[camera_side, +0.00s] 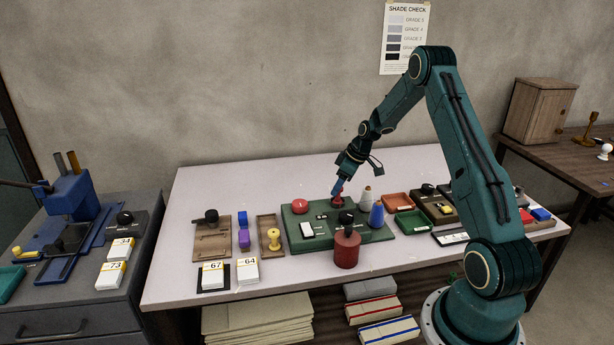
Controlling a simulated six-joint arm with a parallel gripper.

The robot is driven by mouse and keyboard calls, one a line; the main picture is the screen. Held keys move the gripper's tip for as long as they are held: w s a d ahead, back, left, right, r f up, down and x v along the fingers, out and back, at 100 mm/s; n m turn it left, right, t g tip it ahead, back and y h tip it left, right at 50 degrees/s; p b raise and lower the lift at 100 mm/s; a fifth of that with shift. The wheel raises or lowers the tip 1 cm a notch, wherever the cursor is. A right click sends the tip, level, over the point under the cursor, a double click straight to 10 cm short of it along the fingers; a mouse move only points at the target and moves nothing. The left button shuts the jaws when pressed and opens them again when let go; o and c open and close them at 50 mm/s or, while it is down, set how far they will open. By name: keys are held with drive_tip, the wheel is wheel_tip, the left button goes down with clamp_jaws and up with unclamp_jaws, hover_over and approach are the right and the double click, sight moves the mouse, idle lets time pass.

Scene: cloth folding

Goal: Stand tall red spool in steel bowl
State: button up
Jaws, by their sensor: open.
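A red upright piece (337,203), which looks like the red spool, stands at the back of the green board (292,235). Its exact shape is hard to tell at this size. My gripper (357,178) is open, tilted downward just above and beside this piece. A blue part at the gripper's lower end reaches close to the red piece, and I cannot tell whether they touch. I cannot make out a steel bowl in this view.
A white cone spool (365,199) and a blue cone spool (377,214) stand close on the right. A dark red canister (347,250) stands in front, and a low red round piece (299,205) is left. The table's back left (230,185) is clear.

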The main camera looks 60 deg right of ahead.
drive_tip(key=v, duration=1)
drive_tip(key=shift+r, duration=0.15)
drive_tip(key=s+a+r, duration=0.2)
drive_tip(key=a+r, duration=0.6)
drive_tip(key=a, duration=0.3)
drive_tip(key=s+a+r, duration=0.3)
drive_tip(key=a+r, duration=0.4)
drive_tip(key=a, duration=0.4)
drive_tip(key=s+a+m, duration=0.1)
drive_tip(key=s+a, duration=0.5)
drive_tip(key=s, duration=0.2)
drive_tip(key=s+a+r+m+t, duration=0.1)
drive_tip(key=s+a, duration=0.5)
drive_tip(key=s, duration=0.3)
drive_tip(key=shift+s+a+h, duration=0.2)
drive_tip(key=shift+a+h, duration=0.15)
drive_tip(key=shift+h, duration=0.05)
